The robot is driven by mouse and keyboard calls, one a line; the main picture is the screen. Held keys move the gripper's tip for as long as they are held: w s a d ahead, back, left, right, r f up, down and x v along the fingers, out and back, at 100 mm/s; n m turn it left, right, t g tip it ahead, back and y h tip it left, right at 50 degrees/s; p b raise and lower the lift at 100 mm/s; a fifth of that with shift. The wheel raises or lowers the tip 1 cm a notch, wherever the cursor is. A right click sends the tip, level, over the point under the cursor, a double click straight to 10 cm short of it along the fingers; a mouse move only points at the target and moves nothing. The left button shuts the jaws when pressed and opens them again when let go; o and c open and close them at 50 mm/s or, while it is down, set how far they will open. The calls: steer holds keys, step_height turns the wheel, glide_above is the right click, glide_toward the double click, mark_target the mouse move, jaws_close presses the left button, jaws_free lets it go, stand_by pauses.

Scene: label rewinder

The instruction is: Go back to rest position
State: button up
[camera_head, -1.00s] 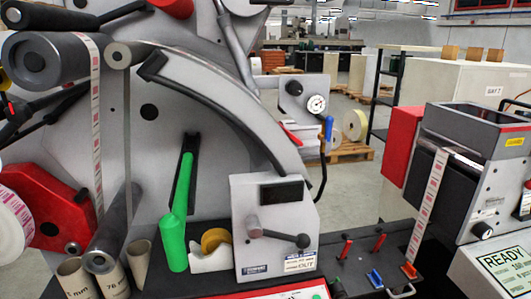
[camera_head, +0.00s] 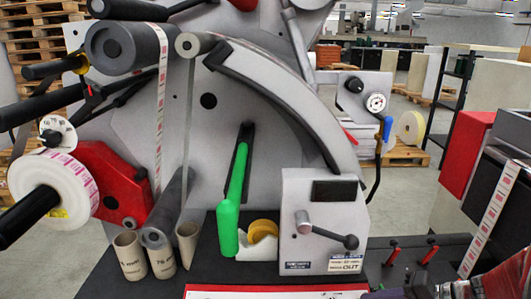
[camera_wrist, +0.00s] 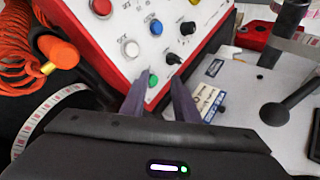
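My gripper (camera_wrist: 158,80) shows in the wrist view with two dark fingers apart and nothing between them. It is over a white control panel (camera_wrist: 140,25) with a red edge. A green button (camera_wrist: 153,80) shows between the fingertips; whether they touch the panel cannot be told. I cannot make out my gripper in the head view. The label rewinder (camera_head: 215,125) fills the head view, with a green-handled lever (camera_head: 230,215) on its front and a white label roll (camera_head: 50,190) at the left.
Cardboard cores (camera_head: 130,255) stand at the rewinder's foot. A grey box with a lever (camera_head: 325,230) stands right of them. Small red levers (camera_head: 425,253) are farther right. An orange coiled hose (camera_wrist: 22,45) lies at the left in the wrist view. Open floor (camera_head: 400,190) shows behind.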

steer(key=s+a+r+n+h, duration=0.7)
steer(key=s+a+r, duration=0.3)
steer(key=a+r, duration=0.2)
steer(key=shift+s+a+r+h, duration=0.25)
steer(key=shift+a+r+h, duration=0.15)
steer(key=shift+h, duration=0.1)
steer(key=shift+d, duration=0.1)
